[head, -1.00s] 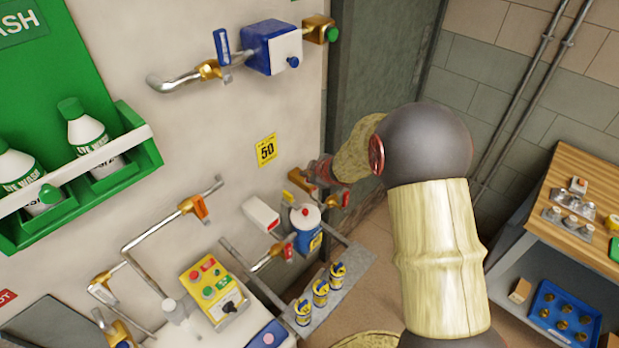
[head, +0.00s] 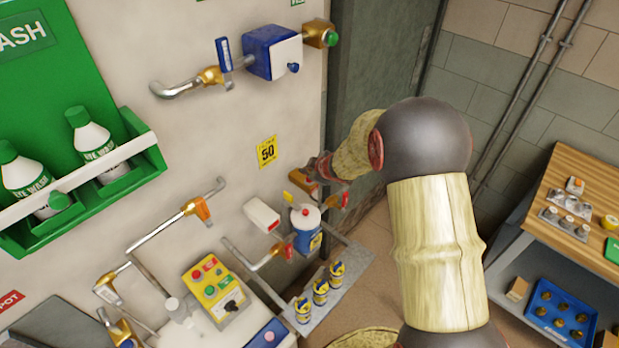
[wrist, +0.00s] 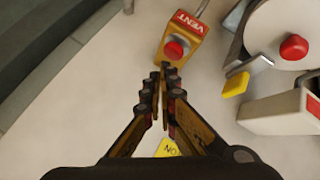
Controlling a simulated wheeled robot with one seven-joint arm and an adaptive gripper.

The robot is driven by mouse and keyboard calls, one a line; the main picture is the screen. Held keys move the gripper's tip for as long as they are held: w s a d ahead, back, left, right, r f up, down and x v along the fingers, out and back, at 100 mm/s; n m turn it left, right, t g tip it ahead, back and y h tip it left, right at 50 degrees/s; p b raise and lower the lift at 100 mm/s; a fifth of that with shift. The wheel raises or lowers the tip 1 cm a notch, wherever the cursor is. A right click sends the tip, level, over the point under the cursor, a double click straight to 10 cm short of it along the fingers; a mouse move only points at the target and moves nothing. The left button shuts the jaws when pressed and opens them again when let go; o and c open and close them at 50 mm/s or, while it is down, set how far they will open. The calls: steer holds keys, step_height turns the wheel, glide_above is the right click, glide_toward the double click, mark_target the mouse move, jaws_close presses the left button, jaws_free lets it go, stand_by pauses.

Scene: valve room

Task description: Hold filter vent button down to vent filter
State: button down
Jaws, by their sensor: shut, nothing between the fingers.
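The filter vent button is a round red button (wrist: 174,49) on a brass-coloured block with a red VENT label (wrist: 188,22), at top centre of the wrist view. My gripper (wrist: 167,70) is shut and empty, its tips just below the button in that view. I cannot tell whether they touch it. In the head view my gripper (head: 321,167) is small, close to the wall, and partly hides the fittings there. The filter (head: 305,217), white and blue with a red cap, hangs below it. Its white top (wrist: 270,32) shows at the wrist view's right.
A white box (head: 262,215) and a yellow lever (wrist: 236,84) are close by the filter. Pipes with orange and red handles run along the wall. A shelf (head: 345,280) with several small cans sticks out below. A wooden bench (head: 560,215) stands at right.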

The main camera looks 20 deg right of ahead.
step_height(320, 180, up, 5)
steer(key=p, duration=0.5)
steer(key=shift+r, duration=0.1)
stand_by(0.4)
